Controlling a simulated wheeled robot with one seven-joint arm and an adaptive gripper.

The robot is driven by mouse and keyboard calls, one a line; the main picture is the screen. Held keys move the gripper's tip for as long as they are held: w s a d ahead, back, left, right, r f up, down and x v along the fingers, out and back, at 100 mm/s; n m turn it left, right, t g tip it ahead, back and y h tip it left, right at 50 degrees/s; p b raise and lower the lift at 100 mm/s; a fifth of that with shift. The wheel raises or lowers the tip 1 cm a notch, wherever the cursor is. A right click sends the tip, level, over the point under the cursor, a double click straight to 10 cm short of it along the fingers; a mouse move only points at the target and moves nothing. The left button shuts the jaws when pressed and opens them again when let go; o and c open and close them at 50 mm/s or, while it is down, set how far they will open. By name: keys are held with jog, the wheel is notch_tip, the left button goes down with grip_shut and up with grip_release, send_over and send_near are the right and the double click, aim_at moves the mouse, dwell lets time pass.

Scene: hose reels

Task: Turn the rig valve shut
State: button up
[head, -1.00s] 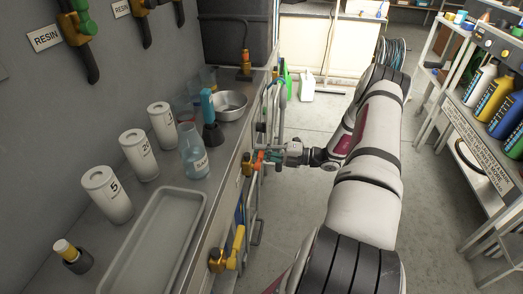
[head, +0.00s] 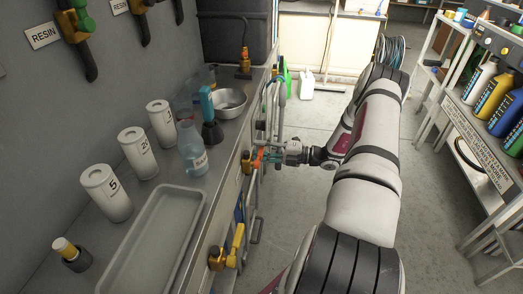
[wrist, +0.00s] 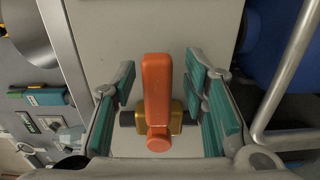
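A valve with an orange lever (wrist: 157,88) and a brass body (wrist: 176,117) is in the middle of the wrist view. The lever lies lengthwise up the picture, with its round pivot end at the bottom. My gripper (wrist: 163,100) is open, its teal-padded fingers on both sides of the lever, with visible gaps to it. In the head view, the orange lever (head: 257,159) is at the bench's front side, and my gripper (head: 268,157) reaches it from the right. The finger contact there is too small to tell.
A yellow-handled valve (head: 236,243) is nearer on the same bench front. A grey pipe (wrist: 287,75) runs close to my right-hand fingers. The bench top holds a tray (head: 190,222), a flask (head: 192,155) and a metal bowl (head: 229,103).

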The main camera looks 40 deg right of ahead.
jog(key=v, duration=1.2)
dwell(0.4)
